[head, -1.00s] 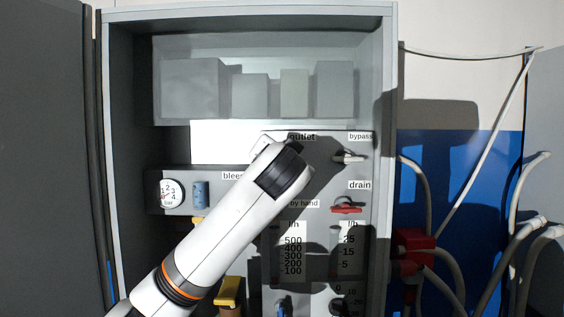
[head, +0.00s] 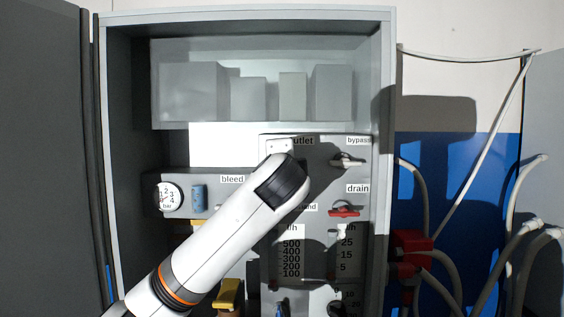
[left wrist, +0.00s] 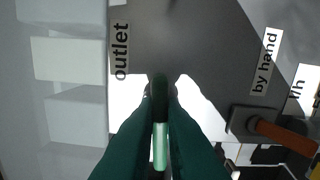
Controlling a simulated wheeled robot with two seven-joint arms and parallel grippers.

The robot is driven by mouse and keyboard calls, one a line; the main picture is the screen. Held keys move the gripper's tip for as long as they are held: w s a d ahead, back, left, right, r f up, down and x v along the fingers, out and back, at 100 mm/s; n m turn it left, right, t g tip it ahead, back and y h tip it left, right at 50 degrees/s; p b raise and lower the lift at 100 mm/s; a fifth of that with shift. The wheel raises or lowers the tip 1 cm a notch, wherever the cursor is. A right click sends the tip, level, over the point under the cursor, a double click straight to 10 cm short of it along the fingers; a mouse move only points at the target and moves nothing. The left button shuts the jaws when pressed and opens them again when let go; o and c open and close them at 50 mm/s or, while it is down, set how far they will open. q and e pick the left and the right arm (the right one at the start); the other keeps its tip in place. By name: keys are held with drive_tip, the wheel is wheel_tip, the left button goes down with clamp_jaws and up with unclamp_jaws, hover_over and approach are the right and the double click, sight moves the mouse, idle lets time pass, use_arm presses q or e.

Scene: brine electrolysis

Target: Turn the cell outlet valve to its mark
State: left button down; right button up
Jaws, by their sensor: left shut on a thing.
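The outlet label (head: 302,141) is partly covered by my left arm in the head view and shows whole in the left wrist view (left wrist: 121,50). My left gripper (left wrist: 159,88) has its dark green fingers closed together on the panel beside this label. The valve's mark and the handle's exact angle are hidden. In the head view my forearm covers the valve and the fingers. My right gripper is not in view.
To the right are the bypass valve (head: 347,161) and the red drain handle (head: 344,211). An orange-brown handle (left wrist: 287,136) sits near the by hand label (left wrist: 266,60). Hoses (head: 425,190) hang outside the cabinet at right.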

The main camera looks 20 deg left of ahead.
use_arm(q)
drive_tip(key=shift+f+m, duration=0.1)
drive_tip(key=shift+m, duration=0.5)
drive_tip(key=c, duration=1.5)
unclamp_jaws()
drive_tip(key=shift+d, duration=0.1)
drive_tip(key=b+v, duration=0.5)
drive_tip(key=v, duration=0.7)
drive_tip(key=shift+b, duration=0.3)
